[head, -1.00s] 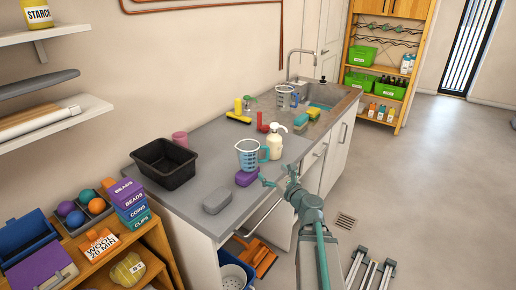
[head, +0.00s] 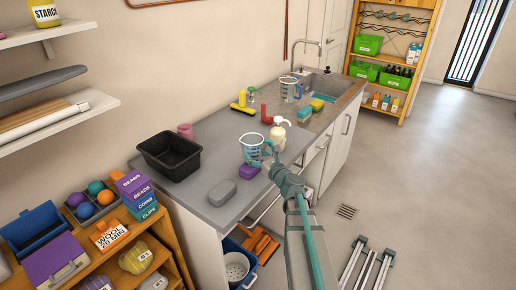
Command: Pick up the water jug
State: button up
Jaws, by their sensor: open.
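A clear measuring jug (head: 252,142) with blue markings stands upright on the grey counter, behind a purple block. My gripper (head: 262,156) is open at the jug's near right side, its teal fingers overlapping the jug's lower part and handle side in the picture. I cannot tell whether they touch it. A second clear jug (head: 287,91) with a blue handle stands farther back by the sink. The frames do not show which jug is the water jug.
A cream pump bottle (head: 278,135) stands close right of the nearer jug. The purple block (head: 249,171) and a grey block (head: 222,192) lie in front. A black tub (head: 169,160) and pink cup (head: 185,131) are left. The counter's middle left is clear.

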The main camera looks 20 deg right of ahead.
jog(key=shift+w, duration=0.95)
jog(key=shift+a, duration=0.1)
jog(key=c, duration=1.4)
jog(key=shift+o, duration=0.2)
jog(key=shift+r, duration=0.1)
jog(key=shift+r, duration=0.1)
